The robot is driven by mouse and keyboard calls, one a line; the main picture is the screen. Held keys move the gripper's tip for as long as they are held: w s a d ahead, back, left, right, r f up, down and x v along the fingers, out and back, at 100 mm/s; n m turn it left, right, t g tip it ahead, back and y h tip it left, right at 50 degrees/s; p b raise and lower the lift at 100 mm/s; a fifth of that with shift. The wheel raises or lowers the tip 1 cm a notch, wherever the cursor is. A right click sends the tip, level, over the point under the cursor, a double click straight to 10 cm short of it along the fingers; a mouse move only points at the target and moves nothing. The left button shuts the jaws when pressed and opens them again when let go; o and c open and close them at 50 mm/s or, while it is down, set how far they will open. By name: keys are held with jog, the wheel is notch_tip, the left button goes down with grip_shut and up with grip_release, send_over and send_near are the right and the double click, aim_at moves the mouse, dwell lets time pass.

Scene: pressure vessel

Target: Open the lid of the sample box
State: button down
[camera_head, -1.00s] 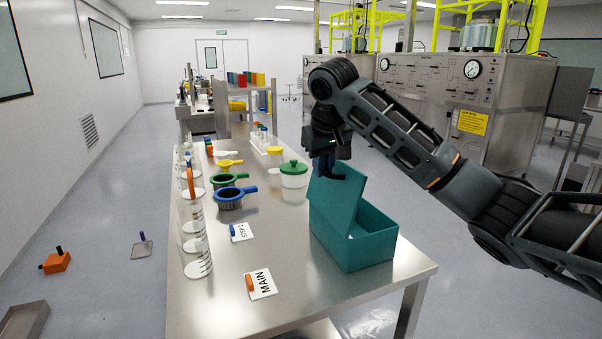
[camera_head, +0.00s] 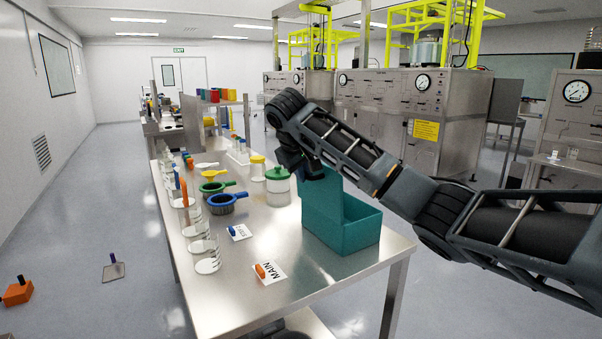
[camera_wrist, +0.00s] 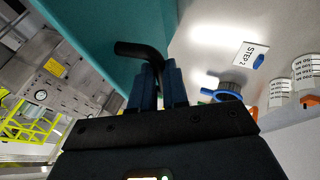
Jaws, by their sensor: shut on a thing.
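The teal sample box (camera_head: 350,238) stands near the right front of the steel table. Its lid (camera_head: 324,203) is raised along the left side, and part of the open inside shows. My gripper (camera_head: 306,174) is at the lid's top edge, partly hidden by my arm in the head view. In the wrist view, its blue fingers (camera_wrist: 157,86) are shut on a black bent handle (camera_wrist: 138,50) beside the teal lid (camera_wrist: 100,35). The join between handle and lid is not clear.
Left of the box on the table (camera_head: 310,280) are a blue-handled cup (camera_head: 224,203), a green-lidded jar (camera_head: 277,184), glass cylinders (camera_head: 207,255) and STEP 2 (camera_head: 240,232) and MAIN (camera_head: 270,272) cards. The table front is mostly clear.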

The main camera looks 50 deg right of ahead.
jog(key=shift+s+d+f, duration=0.2)
jog(key=shift+s+f, duration=0.05)
jog(key=shift+f, duration=0.15)
jog(key=c, duration=1.4)
grip_release()
jog(key=shift+d, duration=0.1)
jog(key=shift+o, duration=1.4)
jog(key=shift+w+r, duration=0.15)
jog(key=shift+r, duration=0.05)
jog(key=shift+r, duration=0.1)
jog(key=v, duration=0.7)
jog(key=shift+a+r, duration=0.25)
jog(key=shift+r, duration=0.05)
